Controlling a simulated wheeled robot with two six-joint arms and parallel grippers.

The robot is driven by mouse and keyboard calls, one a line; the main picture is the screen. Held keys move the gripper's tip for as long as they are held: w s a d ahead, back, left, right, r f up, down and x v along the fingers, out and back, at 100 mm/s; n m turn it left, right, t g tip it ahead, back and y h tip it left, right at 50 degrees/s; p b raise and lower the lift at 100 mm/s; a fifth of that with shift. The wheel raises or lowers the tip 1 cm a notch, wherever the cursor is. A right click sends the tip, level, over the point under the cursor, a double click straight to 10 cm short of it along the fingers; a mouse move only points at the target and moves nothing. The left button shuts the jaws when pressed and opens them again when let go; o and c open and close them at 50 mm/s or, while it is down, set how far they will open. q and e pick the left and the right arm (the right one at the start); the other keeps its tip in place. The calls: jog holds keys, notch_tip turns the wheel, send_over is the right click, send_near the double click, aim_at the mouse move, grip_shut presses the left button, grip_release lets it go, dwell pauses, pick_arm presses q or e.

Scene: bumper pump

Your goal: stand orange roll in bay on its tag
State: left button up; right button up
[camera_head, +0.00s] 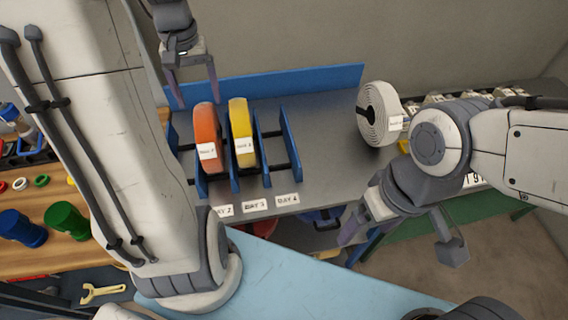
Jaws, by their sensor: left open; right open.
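The orange roll (207,124) stands upright on edge in a bay of the blue rack (291,145), with a white tag (207,151) on its front. The tag on the shelf edge below that bay appears to read BAY 2 (223,210). My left gripper (194,103) is open and empty, pointing down just behind and above the orange roll. Its fingers appear apart from the roll, though the exact gap is hard to judge. My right gripper (402,246) is open and empty, at the right in front of the shelf edge.
A yellow roll (240,130) stands in the bay to the right, above BAY 3 (255,205). The bay above BAY 4 (287,199) is empty. A white coiled roll (378,113) stands further right, near my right arm. My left arm hides the rack's left front.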

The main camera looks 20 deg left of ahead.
pick_arm(q)
jog(key=d, duration=0.2)
jog(key=d+m, duration=0.1)
jog(key=d, duration=0.1)
jog(key=d+m, duration=0.1)
jog(key=d, duration=0.2)
jog(key=shift+w, duration=0.3)
jog(key=s+d+m, duration=0.3)
jog(key=d+m, duration=0.1)
jog(key=d, duration=0.7)
jog(key=s+d+f+m+h, duration=0.1)
jog(key=s+d+f+m, duration=0.2)
jog(key=s+d+m, duration=0.4)
jog(key=s+d, duration=0.5)
jog(key=s, duration=0.2)
jog(key=shift+d, duration=0.25)
jog(key=shift+f, duration=0.1)
jog(key=shift+f+b, duration=0.25)
jog(key=shift+b, duration=0.05)
jog(key=shift+d+m, duration=0.1)
jog(key=shift+m, duration=0.2)
